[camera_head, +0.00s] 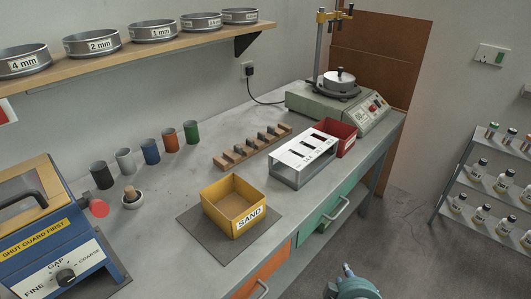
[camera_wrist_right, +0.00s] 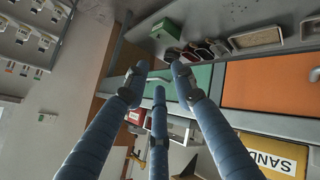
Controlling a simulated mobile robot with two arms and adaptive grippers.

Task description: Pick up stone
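I cannot make out a stone in either view. The yellow box marked SAND (camera_head: 234,207) stands on a dark mat on the bench; its visible inside is plain brown. It also shows at the lower right in the right wrist view (camera_wrist_right: 270,155). My right gripper (camera_wrist_right: 159,78) has blue jointed fingers; they are spread apart with nothing between them, in front of the green and orange drawer fronts. My left gripper is in neither view.
Sieves line the shelf (camera_head: 130,52).

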